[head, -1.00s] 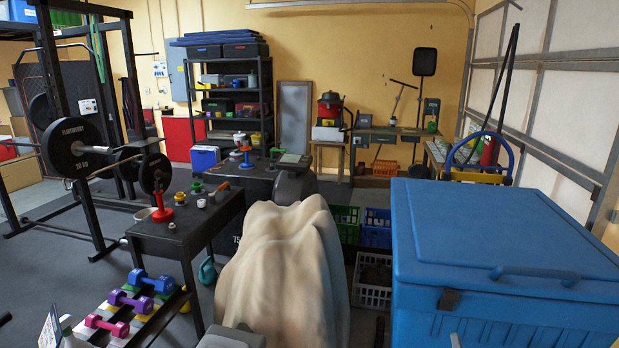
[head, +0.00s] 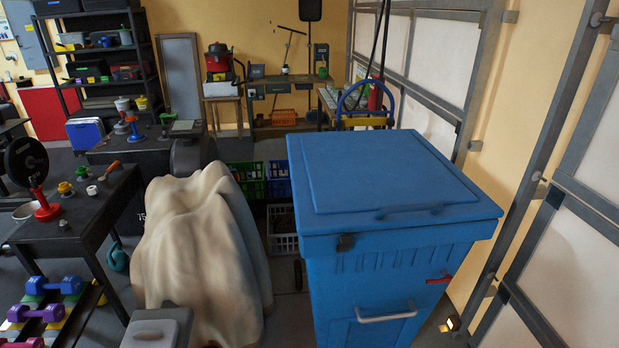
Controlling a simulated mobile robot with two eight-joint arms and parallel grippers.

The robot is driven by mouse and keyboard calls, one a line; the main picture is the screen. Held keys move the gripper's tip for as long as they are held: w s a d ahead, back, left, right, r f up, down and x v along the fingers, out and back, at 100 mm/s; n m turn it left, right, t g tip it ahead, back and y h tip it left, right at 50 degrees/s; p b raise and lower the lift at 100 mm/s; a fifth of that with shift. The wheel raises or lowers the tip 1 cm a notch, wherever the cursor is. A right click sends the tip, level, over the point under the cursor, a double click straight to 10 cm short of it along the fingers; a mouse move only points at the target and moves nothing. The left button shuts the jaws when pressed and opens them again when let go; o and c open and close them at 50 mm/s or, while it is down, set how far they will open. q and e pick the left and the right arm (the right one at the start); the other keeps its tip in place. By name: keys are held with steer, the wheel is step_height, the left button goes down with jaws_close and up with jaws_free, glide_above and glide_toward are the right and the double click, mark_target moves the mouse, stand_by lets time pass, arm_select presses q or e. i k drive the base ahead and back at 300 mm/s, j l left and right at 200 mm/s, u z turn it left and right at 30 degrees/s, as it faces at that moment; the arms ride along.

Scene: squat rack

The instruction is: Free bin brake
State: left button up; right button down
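A large blue bin (head: 390,170) with a closed lid stands right of centre in the head view. I cannot tell whether the red lever is the brake. Neither of my grippers shows in this view.
A cloth-draped heap (head: 195,250) stands left of the bin. A dark table (head: 85,205) with small items and a rack of dumbbells (head: 50,310) are at the left. Crates (head: 282,230) sit behind.

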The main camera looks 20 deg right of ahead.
mark_target(447, 277)
steer(key=i+l+z, duration=0.1)
steer(key=l+z, duration=0.4)
steer(key=i+l+z, duration=0.15)
steer(key=l+z, duration=0.15)
steer(key=z, duration=0.15)
steer(key=i+l+z, duration=0.25)
steer(key=z, duration=0.25)
